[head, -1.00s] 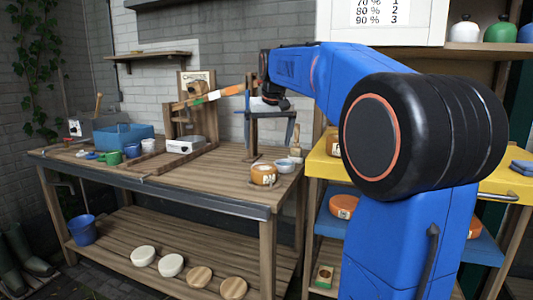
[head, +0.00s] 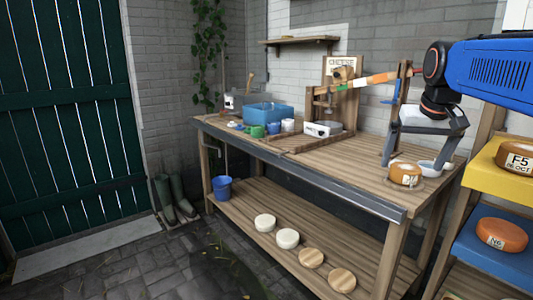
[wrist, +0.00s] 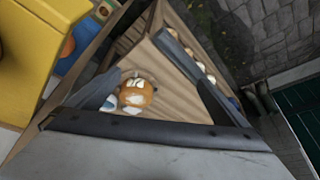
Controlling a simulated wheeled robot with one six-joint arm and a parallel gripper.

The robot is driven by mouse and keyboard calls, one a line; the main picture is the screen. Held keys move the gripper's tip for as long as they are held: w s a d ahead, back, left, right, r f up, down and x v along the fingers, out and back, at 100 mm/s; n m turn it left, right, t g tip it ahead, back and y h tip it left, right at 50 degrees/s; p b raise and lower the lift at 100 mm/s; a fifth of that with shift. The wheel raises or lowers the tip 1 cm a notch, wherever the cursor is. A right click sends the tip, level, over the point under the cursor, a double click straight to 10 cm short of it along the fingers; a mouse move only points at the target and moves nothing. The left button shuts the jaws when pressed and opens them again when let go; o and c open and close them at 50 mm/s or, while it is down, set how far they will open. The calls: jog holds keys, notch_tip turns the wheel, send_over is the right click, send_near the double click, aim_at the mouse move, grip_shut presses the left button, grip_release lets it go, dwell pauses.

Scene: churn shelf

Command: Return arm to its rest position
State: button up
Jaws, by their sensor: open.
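My blue arm (head: 490,72) reaches in from the right in the head view. My gripper (head: 414,163) hangs over the right end of the wooden bench (head: 310,165), with its two grey fingers spread apart and nothing between them. An orange cheese wheel (head: 405,174) with a white label sits on the bench close below the gripper. A white bowl (head: 430,167) stands beside it, partly behind the fingers. In the wrist view, the open fingers of my gripper (wrist: 158,82) frame the same orange wheel (wrist: 137,93) on the bench, apart from it.
A yellow and blue shelf (head: 500,185) with orange wheels stands at the right. A wooden press (head: 338,95), a blue tub (head: 268,114) and cups are on the bench. Discs lie on its lower shelf (head: 290,215). The paved floor (head: 140,250) at left is open.

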jog(key=s+a+f+n, duration=0.1)
jog(key=s+a+f, duration=0.3)
jog(key=s+f, duration=0.7)
jog(key=s+a+f+n+y, duration=0.1)
jog(key=s+a+f, duration=0.4)
jog(key=s+f, duration=0.7)
jog(key=shift+s+a+f, duration=0.15)
jog(key=shift+s+f, duration=0.15)
jog(key=shift+f, duration=0.05)
